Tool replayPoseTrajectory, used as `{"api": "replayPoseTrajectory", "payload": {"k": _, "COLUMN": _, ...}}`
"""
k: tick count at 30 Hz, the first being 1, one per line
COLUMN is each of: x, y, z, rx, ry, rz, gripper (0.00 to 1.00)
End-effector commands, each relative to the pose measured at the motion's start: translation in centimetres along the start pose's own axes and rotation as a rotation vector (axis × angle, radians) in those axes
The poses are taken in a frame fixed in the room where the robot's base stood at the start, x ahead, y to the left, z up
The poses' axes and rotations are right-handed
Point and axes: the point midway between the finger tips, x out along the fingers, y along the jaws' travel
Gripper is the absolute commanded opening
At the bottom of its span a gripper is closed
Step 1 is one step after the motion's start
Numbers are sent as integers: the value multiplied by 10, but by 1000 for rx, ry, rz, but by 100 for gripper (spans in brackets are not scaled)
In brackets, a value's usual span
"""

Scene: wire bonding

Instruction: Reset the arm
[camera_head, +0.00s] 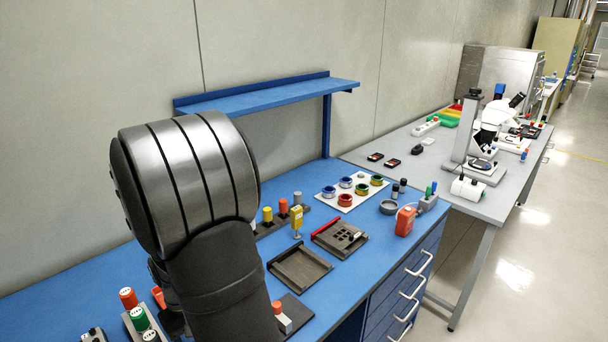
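My arm stands large at the left front, with a silver and black joint (185,180) above a dark link (225,285). It rises over the blue workbench (345,290). My gripper does not show; the arm's own links may hide it. The arm covers part of the bench and whatever lies behind it.
Dark trays (300,270) and a fixture (340,238) lie right of my arm. A white board with coloured rings (350,190), an orange device (405,221) and red and green capped items (139,318) stand near. A blue shelf (265,97) overhangs the back. A microscope (490,125) stands farther right.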

Motion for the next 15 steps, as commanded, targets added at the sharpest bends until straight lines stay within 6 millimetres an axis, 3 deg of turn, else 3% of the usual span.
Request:
{"api": "replayPoseTrajectory", "payload": {"k": 6, "x": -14, "y": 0, "z": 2, "rx": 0, "ry": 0, "rz": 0, "gripper": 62}}
{"api": "replayPoseTrajectory", "payload": {"k": 15, "x": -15, "y": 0, "z": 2, "rx": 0, "ry": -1, "rz": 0, "gripper": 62}}
